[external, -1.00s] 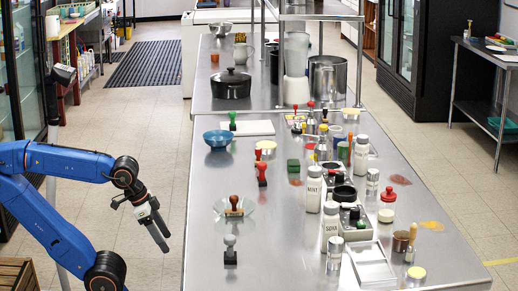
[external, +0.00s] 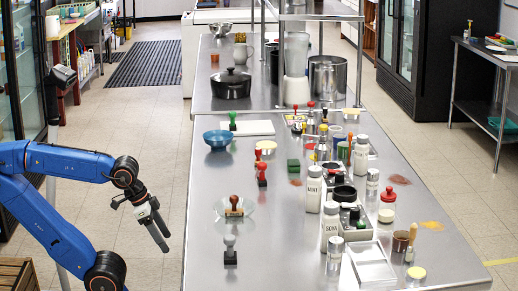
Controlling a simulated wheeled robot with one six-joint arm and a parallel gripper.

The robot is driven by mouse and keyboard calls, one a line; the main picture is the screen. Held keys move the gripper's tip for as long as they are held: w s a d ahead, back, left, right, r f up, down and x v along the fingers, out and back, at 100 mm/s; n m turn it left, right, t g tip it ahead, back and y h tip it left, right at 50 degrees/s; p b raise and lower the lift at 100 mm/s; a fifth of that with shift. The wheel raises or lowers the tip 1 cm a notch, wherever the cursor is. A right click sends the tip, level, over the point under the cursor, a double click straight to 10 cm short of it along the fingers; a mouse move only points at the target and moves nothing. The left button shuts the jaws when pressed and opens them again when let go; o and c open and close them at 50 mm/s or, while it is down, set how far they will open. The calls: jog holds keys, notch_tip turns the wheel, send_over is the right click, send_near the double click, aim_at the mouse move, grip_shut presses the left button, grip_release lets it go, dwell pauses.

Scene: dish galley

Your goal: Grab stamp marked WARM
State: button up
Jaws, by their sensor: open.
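Several hand stamps stand on the steel table (external: 290,262). A grey-handled stamp (external: 230,250) is near the front left edge. Behind it a brown-handled stamp (external: 234,206) sits on a clear glass dish (external: 222,212). Further back are a red-handled stamp (external: 262,176) and a green-handled stamp (external: 232,121). Several more red- and yellow-topped ones cluster at the back near the shelf post. No marking WARM is readable on any of them. My gripper (external: 160,238) is open and empty, left of the table's edge, over the floor, fingers pointing down and right.
White jars (external: 313,189), a stamp pad holder (external: 352,230), a white tray (external: 371,264) and a red-lidded jar (external: 387,206) crowd the table's right half. A blue bowl (external: 218,139) stands at back left, a black pot (external: 231,84) beyond. The front left tabletop is mostly free.

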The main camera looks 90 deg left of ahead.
jog(key=c, duration=0.5)
jog(key=shift+o, duration=0.2)
notch_tip(320, 180, up, 38)
jog(key=w+a+r+n+g, duration=0.1)
jog(key=w+a+r+n, duration=0.15)
jog(key=w+n, duration=0.45)
jog(key=w+a+r+n+g, duration=0.1)
jog(key=w+a+n+g, duration=0.2)
jog(key=w, duration=0.8)
jog(key=n, duration=0.9)
send_over(262, 172)
jog(key=a, duration=0.2)
notch_tip(262, 172, down, 4)
jog(key=f, duration=0.1)
jog(key=shift+g, duration=0.4)
jog(key=f, duration=1.6)
jog(key=shift+w+d+f, duration=0.1)
jog(key=shift+w+d, duration=0.1)
jog(key=shift+d, duration=0.05)
jog(key=shift+s+d+f, duration=0.1)
jog(key=shift+f, duration=1.25)
jog(key=shift+s+d+f, duration=0.1)
jog(key=shift+f, duration=1.2)
